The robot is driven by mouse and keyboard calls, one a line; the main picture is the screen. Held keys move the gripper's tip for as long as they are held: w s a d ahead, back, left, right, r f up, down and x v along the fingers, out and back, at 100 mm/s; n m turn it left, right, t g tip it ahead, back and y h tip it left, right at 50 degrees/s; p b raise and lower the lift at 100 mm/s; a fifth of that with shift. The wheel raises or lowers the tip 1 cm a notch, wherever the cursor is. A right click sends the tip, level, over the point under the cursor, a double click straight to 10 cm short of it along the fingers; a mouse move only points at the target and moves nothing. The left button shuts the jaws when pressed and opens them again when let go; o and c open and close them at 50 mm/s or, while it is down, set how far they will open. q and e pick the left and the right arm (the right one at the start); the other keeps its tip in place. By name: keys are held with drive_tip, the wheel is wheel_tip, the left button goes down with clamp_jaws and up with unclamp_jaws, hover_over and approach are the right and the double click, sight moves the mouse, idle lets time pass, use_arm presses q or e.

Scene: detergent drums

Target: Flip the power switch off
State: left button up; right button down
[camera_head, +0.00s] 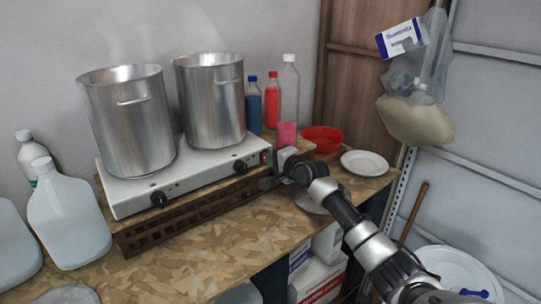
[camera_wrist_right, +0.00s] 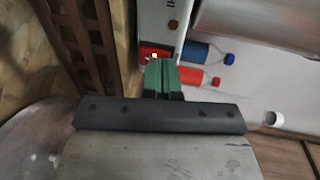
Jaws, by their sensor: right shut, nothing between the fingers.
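The power switch is a small red part (camera_head: 265,157) at the right end of the white double hot plate (camera_head: 130,205), partly hidden by my right gripper. In the right wrist view, the red switch (camera_wrist_right: 148,51) shows a small bright spot, just beyond the fingertips. My right gripper (camera_head: 275,171) is at that end of the hot plate. Its green-padded fingers (camera_wrist_right: 161,76) are shut and empty, very near the switch; I cannot tell whether they touch it. My left gripper is not in view.
Two steaming metal pots (camera_head: 128,125) (camera_head: 211,105) stand on the hot plate, above a brown slatted rack (camera_head: 190,208). A pink cup (camera_head: 287,134), bottles (camera_head: 272,100), a red bowl (camera_head: 322,138) and a white plate (camera_head: 364,163) are near my right gripper. The front chipboard counter (camera_head: 195,255) is mostly clear.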

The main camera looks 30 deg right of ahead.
drive_tip(key=shift+w, duration=0.45)
drive_tip(key=shift+w+r+p, duration=0.15)
drive_tip(key=shift+r+p, duration=0.3)
drive_tip(key=shift+p, duration=0.5)
drive_tip(key=shift+f, duration=0.35)
